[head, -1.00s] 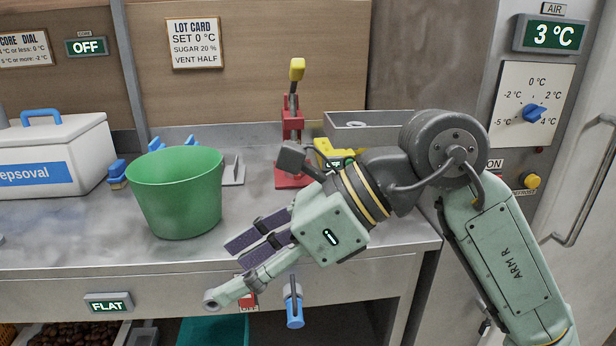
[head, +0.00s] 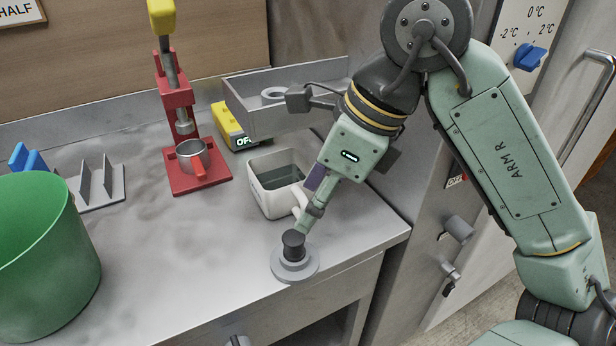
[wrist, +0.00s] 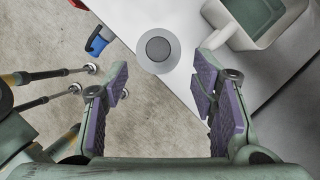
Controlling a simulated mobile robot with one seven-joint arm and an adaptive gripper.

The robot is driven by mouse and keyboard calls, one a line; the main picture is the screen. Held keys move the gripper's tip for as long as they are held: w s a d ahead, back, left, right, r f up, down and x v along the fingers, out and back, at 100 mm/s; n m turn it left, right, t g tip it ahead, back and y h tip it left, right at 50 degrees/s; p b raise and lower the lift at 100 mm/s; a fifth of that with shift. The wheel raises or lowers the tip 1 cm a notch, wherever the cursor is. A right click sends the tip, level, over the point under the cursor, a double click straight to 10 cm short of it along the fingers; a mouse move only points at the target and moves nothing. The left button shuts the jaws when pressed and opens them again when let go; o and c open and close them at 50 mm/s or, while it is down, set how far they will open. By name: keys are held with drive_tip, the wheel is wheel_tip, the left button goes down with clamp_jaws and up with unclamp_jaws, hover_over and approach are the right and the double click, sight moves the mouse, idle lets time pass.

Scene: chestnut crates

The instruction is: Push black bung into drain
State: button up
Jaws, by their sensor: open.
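The black bung (head: 293,243) stands upright on a round grey flange (head: 309,268) at the front right corner of the steel counter. In the wrist view the bung (wrist: 158,48) is a dark disc seen from above, ringed by the flange (wrist: 158,68). My gripper (head: 308,212) points down toward the bung from above right. In the wrist view my gripper (wrist: 160,90) is open and empty, with the bung ahead of the gap between the fingers. I cannot tell whether a finger touches the bung. No drain opening shows apart from the flange.
A white handled tub (head: 262,200) stands close behind my gripper. The counter between bucket and bung is clear.

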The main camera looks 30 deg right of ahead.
sight(290, 236)
drive_tip(key=p+x, duration=0.1)
drive_tip(key=x, duration=0.9)
drive_tip(key=shift+s+a, duration=0.1)
drive_tip(key=shift+s, duration=0.05)
drive_tip(key=shift+c, duration=0.4)
clamp_jaws()
idle(0.4)
drive_tip(key=shift+r, duration=0.6)
idle(0.6)
drive_tip(key=c, duration=0.6)
unclamp_jaws()
drive_tip(key=shift+c, duration=0.2)
clamp_jaws()
